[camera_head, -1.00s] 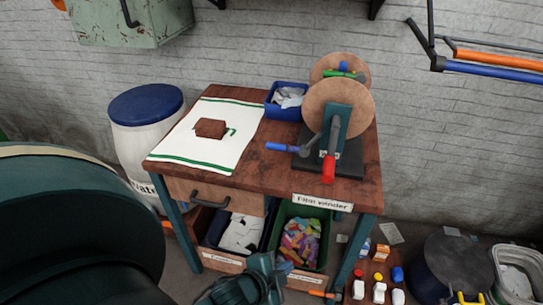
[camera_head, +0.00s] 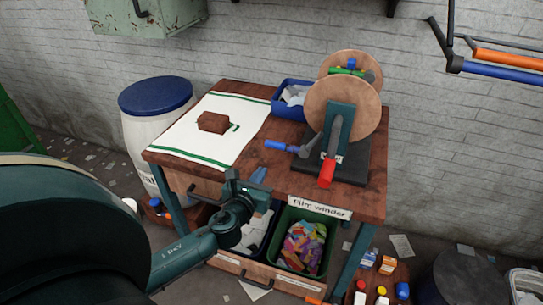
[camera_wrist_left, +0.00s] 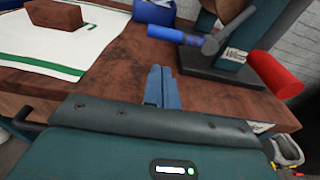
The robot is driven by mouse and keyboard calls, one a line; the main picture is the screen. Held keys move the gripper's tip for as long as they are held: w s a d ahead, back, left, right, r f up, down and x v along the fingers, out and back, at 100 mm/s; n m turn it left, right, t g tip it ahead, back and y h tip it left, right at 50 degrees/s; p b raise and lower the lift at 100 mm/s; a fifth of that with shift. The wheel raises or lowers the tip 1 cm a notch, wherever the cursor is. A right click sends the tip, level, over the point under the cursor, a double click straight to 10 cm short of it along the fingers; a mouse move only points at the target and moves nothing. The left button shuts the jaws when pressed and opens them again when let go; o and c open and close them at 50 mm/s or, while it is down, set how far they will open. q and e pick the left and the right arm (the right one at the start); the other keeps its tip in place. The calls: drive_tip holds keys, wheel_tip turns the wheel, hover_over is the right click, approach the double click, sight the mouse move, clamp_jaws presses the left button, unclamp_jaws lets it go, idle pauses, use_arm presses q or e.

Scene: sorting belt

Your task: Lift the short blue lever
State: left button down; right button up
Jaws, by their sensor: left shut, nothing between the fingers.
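The short blue lever (camera_head: 279,145) sticks out to the left from the base of the film winder (camera_head: 338,140) on the wooden table. It also shows in the left wrist view (camera_wrist_left: 166,34), joined to a grey hub. A red handle (camera_head: 326,174) on a grey crank is beside it, nearer the table's front edge. My left gripper (camera_head: 258,176) is at the table's front edge, in front of and a little left of the blue lever, apart from it. In the left wrist view its blue fingers (camera_wrist_left: 161,88) are together and empty, pointing toward the lever. My right gripper is not seen.
A white cloth with green stripes (camera_head: 190,155) bears a brown block (camera_head: 213,122) at the table's left. A blue bin (camera_head: 277,106) stands behind the lever. Below are a green bin (camera_head: 277,260) and a drawer handle (camera_head: 203,198). Bare tabletop lies between gripper and lever.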

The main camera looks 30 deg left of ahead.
sight(284, 147)
use_arm(q)
drive_tip(key=x, duration=1)
drive_tip(key=shift+f, duration=0.1)
idle(0.3)
